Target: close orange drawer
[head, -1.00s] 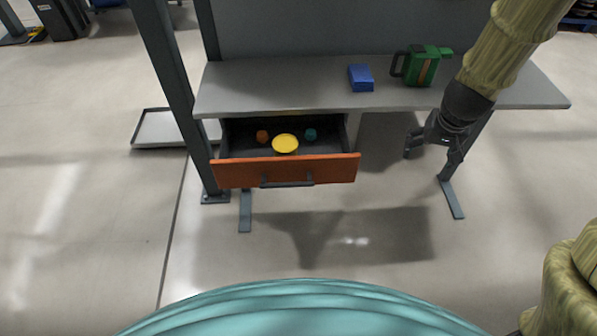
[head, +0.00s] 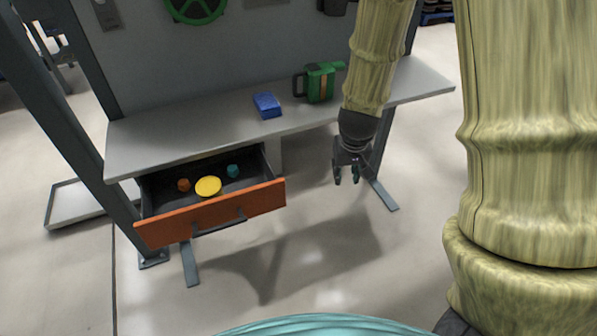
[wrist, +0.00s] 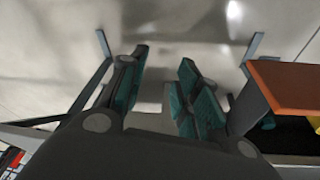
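The orange drawer (head: 212,212) under the grey workbench (head: 190,128) is pulled out, with a dark handle (head: 219,224) on its front. Inside lie a yellow disc (head: 208,186), an orange piece (head: 184,185) and a teal piece (head: 233,171). My gripper (head: 346,178) hangs to the right of the drawer, pointing down and apart from it. Its fingers are spread and empty. In the wrist view the open fingers (wrist: 158,92) show teal pads, and the drawer's orange front (wrist: 288,84) is at the right edge.
A bench leg (head: 382,193) is close to my gripper. A grey tray (head: 75,205) lies on the floor at left. The floor before the drawer is clear.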

